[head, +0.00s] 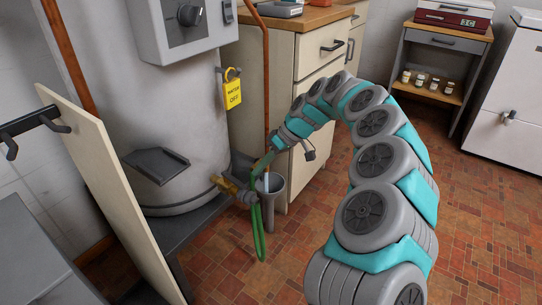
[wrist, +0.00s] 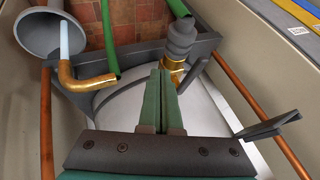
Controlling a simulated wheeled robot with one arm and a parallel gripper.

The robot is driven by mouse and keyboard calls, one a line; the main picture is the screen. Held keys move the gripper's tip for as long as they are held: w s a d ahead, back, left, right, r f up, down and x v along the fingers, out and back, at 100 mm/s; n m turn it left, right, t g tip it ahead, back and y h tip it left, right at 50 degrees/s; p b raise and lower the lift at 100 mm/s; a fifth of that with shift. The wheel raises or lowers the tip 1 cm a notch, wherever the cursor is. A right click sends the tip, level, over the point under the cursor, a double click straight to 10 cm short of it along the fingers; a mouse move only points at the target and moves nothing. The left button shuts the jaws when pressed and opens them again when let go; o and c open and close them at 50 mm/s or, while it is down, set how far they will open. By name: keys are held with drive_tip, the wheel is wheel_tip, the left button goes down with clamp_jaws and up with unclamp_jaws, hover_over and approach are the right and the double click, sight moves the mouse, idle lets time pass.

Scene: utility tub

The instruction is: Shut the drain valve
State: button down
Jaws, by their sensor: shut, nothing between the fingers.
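The brass drain valve (head: 226,186) sticks out low on the side of the grey tank (head: 185,110). A grey ribbed fitting and a green hose (head: 258,232) are on its outer end. In the wrist view the brass valve body (wrist: 174,66) shows just beyond and right of my fingertips, with the grey fitting (wrist: 181,38) above it. My gripper (head: 261,164) is shut and empty, its green fingers close above the valve in the head view; they also show in the wrist view (wrist: 161,78). I cannot tell whether they touch. I cannot make out a valve handle; the fingers may hide it.
A grey funnel (wrist: 52,32) with a pale pipe from a brass elbow (wrist: 82,76) is left of my fingers. A dark ledge (head: 157,164) juts from the tank. A yellow tag (head: 233,91) hangs above. A board (head: 105,190) leans at left. The floor at right is clear.

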sight(233, 180)
drive_tip(key=shift+s+a, duration=1.4)
drive_tip(key=shift+a, duration=0.1)
